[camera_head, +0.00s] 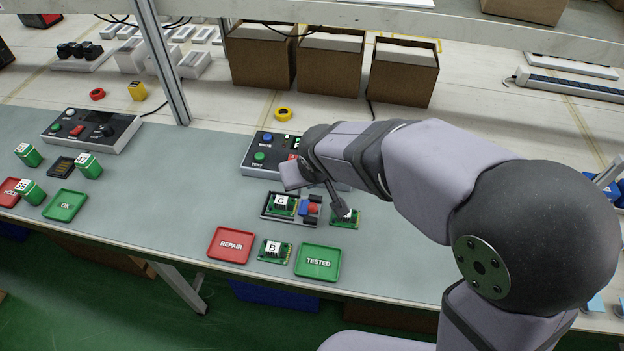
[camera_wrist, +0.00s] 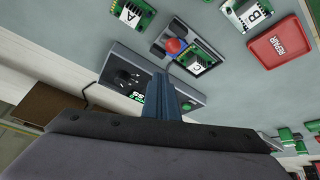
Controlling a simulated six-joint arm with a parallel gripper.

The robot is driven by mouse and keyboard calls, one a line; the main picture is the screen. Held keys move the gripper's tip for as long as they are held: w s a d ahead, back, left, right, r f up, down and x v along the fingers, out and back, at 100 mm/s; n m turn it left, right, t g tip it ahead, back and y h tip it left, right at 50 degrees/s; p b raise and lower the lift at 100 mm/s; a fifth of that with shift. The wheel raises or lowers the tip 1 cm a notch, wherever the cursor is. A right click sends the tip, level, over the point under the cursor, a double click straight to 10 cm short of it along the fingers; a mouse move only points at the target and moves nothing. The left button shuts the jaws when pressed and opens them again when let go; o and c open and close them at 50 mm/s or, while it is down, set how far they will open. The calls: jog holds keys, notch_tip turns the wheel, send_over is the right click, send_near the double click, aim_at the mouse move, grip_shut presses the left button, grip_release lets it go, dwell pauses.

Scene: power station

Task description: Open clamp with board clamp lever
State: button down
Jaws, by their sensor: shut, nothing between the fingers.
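The board clamp is a dark fixture (camera_head: 268,215) on the grey mat, with a green board labelled C (camera_head: 281,203) in it. It also shows in the wrist view (camera_wrist: 208,68). The clamp's lever has a round red knob (camera_head: 313,208), bright in the wrist view (camera_wrist: 173,46), beside a blue part at the fixture's right end in the head view. My gripper (camera_head: 343,212) is shut and empty to the right of the knob. In the wrist view its narrow fingers (camera_wrist: 165,78) end just below the knob in the picture. I cannot tell how high they are above the fixture.
A tester box (camera_head: 258,150) stands behind the clamp, partly hidden by my arm. Board A (camera_wrist: 130,14) lies to the clamp's right in the head view. Board B (camera_head: 272,250), the red REPAIR tray (camera_head: 231,246) and the green TESTED tray (camera_head: 318,262) lie in front.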

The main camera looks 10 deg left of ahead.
jog(key=shift+w+a+r+p, duration=0.95)
jog(key=shift+w+r+p, duration=0.35)
jog(key=shift+p, duration=0.05)
jog(key=s+d+r+b, duration=0.1)
jog(key=s+r+b, duration=0.1)
jog(key=s+r, duration=0.3)
jog(key=s, duration=0.3)
jog(key=shift+d, duration=0.3)
jog(key=shift+r, duration=0.1)
jog(key=s+d+f+n+g+h+p, duration=0.1)
jog(key=s+d+f+n+g+p, duration=0.2)
jog(key=s+d+f, duration=0.55)
jog(key=s+d+r+m+g+p, duration=0.1)
jog(key=d+r+m+p, duration=0.1)
jog(key=d, duration=0.6)
jog(key=s+d+r+m+g+p, duration=0.1)
jog(key=d+r+m+p, duration=0.2)
jog(key=d+m+p, duration=0.2)
jog(key=d+m, duration=0.1)
jog(key=d, duration=0.2)
jog(key=shift+s+d+r+m+h, duration=0.15)
jog(key=shift+d+r+m+h, duration=0.15)
jog(key=shift+d+h, duration=0.1)
